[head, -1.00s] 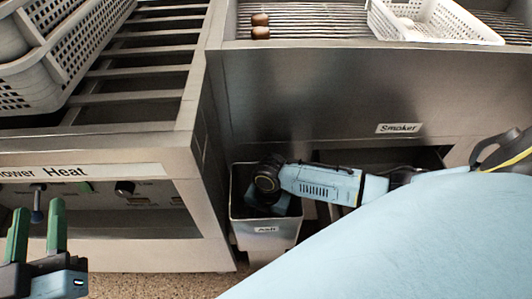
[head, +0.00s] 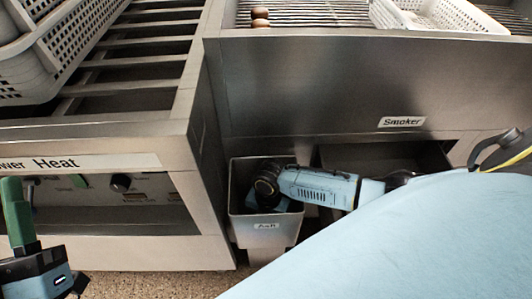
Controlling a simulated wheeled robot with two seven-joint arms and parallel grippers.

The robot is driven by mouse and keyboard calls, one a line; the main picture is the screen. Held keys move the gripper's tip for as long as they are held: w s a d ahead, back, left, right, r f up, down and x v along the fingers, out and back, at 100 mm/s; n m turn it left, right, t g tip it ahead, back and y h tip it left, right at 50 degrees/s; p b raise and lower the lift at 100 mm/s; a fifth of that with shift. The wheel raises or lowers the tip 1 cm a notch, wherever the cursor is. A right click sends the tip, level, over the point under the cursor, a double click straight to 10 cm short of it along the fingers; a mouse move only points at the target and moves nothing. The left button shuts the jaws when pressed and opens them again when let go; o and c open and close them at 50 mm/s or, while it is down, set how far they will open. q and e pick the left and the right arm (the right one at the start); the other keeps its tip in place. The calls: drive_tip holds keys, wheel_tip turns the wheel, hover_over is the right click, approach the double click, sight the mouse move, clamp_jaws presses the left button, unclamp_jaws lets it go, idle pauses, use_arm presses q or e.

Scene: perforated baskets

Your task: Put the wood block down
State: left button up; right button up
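I cannot make out a wood block in this view. My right arm reaches from the right into the grey bin labelled Ash (head: 266,226). Part of my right gripper (head: 285,205) shows as a blue piece inside the bin. Its fingertips, and anything between them, are hidden by the bin wall. My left gripper (head: 18,215), with green fingers on a dark and light-blue body, is at the lower left edge, in front of the Heat panel. Only one finger shows clearly, so its opening cannot be judged.
A metal counter with a Smoker label (head: 401,122) stands behind the bin. Small brown round things (head: 260,18) lie on its rack beside a white perforated basket (head: 437,26). Stacked white baskets (head: 35,75) sit on the slatted left unit. An open dark compartment (head: 385,157) is right of the bin.

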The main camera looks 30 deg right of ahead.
drive_tip(key=o, duration=0.3)
drive_tip(key=shift+r, duration=0.1)
